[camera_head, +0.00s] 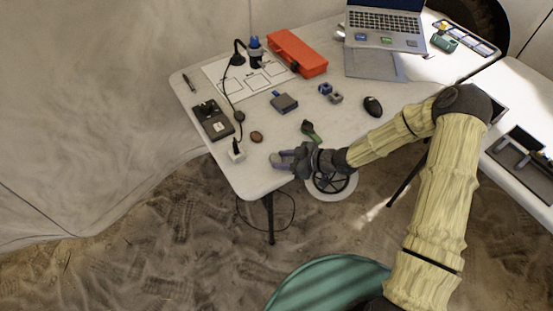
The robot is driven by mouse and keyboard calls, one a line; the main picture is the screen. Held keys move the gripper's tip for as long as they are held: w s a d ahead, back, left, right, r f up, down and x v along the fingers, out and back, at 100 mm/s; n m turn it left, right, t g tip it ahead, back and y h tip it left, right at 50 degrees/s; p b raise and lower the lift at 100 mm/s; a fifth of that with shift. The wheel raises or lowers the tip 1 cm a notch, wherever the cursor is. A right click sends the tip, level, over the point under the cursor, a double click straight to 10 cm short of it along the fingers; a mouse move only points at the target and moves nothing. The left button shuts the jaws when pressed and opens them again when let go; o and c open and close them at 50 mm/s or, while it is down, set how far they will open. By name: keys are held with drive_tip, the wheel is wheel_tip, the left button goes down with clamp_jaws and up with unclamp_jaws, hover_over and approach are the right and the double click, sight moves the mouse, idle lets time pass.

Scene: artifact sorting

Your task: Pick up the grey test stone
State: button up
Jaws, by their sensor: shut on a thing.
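My gripper (277,160) is at the near end of the white table, close to its front edge. Its fingers are shut on a small grey thing, which I take to be the grey test stone; the fingers mostly hide it and its outline is hard to make out. I cannot tell whether it touches the tabletop.
A reddish-brown stone (257,136) lies just beyond my gripper, with a power plug block (236,154) to the left. A green-handled tool (311,131), dark case (213,120), grey-blue box (285,103), mouse (372,106) and red toolbox (298,52) lie around.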

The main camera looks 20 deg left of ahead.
wheel_tip(320, 180, up, 10)
drive_tip(key=shift+p, duration=0.55)
drive_tip(key=shift+w+f, duration=0.1)
drive_tip(key=shift+f, duration=0.05)
idle(0.5)
